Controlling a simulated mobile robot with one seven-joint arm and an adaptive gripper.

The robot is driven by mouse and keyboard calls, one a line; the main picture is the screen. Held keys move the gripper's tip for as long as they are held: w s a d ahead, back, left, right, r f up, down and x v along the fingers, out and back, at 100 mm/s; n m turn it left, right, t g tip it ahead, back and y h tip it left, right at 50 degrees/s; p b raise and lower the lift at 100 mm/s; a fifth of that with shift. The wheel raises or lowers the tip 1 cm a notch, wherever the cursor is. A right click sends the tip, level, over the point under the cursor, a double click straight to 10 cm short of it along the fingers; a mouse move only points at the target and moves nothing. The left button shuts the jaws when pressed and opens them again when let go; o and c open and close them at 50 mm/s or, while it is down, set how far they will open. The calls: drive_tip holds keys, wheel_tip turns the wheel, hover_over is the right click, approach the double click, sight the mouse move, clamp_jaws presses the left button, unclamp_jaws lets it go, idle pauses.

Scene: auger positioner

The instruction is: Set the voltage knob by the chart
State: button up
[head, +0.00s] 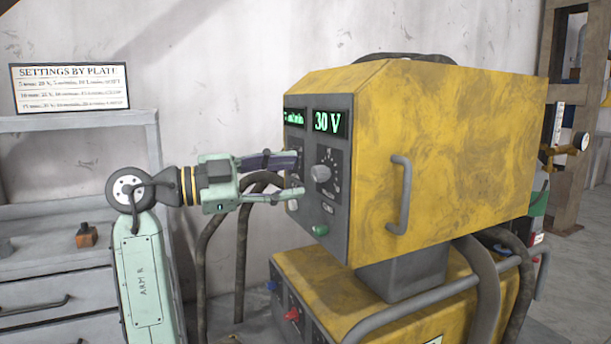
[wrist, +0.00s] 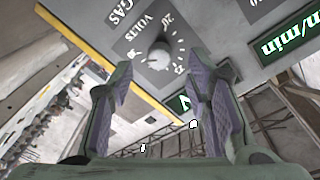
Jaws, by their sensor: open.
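The voltage knob (head: 321,173) is a round grey dial on the dark front panel of a yellow machine (head: 450,150). The green display (head: 328,122) above it reads 30 V. In the wrist view the knob (wrist: 158,57) sits in a ring of numbers beside the word VOLTS. My gripper (head: 292,178) is open and empty, with its fingers pointing at the panel. In the wrist view the knob lies ahead, between the lines of the two fingertips (wrist: 160,80), and clear of both.
A second green display (head: 294,117) is partly visible at the panel's left. A green button (head: 319,230) is low on the panel. A grey handle (head: 400,195) juts from the machine's side. Dark hoses (head: 205,250) hang behind my gripper. A grey drawer cabinet (head: 75,220) stands left.

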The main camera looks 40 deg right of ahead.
drive_tip(key=v, duration=0.7)
drive_tip(key=shift+a, duration=0.1)
